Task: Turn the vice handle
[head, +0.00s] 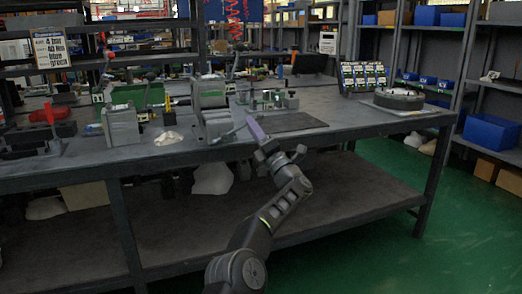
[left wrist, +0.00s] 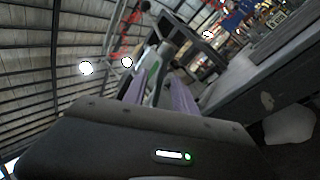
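A grey vice (head: 212,118) stands near the front edge of the workbench, left of centre. In the left wrist view the two purple fingers of the left gripper (left wrist: 157,92) stand apart. Dark and pale green shapes show between and beyond them; I cannot tell whether one is the handle. My right gripper is not in view.
The workbench (head: 350,118) has clear room right of a dark mat (head: 288,122). A grey block (head: 121,126) and a green bin (head: 135,95) stand to the left. A round dark part (head: 399,99) lies at the right end. A lower shelf (head: 340,190) runs underneath.

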